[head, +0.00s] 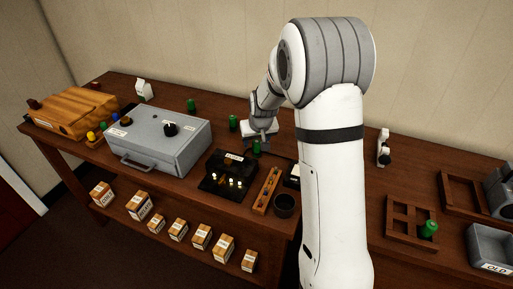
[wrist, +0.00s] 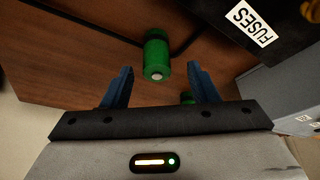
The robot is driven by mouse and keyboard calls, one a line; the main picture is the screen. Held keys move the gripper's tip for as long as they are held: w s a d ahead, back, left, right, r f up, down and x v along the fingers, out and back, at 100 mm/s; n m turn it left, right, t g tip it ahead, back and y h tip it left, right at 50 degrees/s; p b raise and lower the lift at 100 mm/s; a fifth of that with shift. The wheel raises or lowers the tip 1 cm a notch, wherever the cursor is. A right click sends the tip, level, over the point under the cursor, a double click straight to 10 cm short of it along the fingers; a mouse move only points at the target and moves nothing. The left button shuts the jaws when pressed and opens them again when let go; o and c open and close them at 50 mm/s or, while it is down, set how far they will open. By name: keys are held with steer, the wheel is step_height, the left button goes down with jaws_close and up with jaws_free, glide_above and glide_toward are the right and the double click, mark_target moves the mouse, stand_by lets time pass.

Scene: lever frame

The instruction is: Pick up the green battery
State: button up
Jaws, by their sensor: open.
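Several green batteries show in the head view. One green battery (head: 256,147) is right at my gripper (head: 257,138), behind the black fuse box. In the wrist view this green battery (wrist: 157,54), with a pale tip, lies ahead of the gap between the blue fingers of my gripper (wrist: 160,75). The fingers are open and apart from it. Other green batteries stand on the table, one (head: 233,122) left of my gripper and one (head: 191,105) farther left. Another green battery (head: 429,229) sits in a compartment of the wooden tray (head: 400,232).
The black box labelled FUSES (wrist: 255,25) is close on the right in the wrist view; it is also in the head view (head: 222,182). A grey case (head: 150,140) stands left, a dark cup (head: 284,204) in front. A dark cable (wrist: 125,38) runs past the battery.

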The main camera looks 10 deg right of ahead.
mark_target(257, 142)
steer(key=shift+p+x, duration=0.4)
steer(key=shift+x, duration=1.9)
steer(key=shift+d, duration=0.2)
steer(key=shift+c, duration=0.3)
steer(key=c, duration=1)
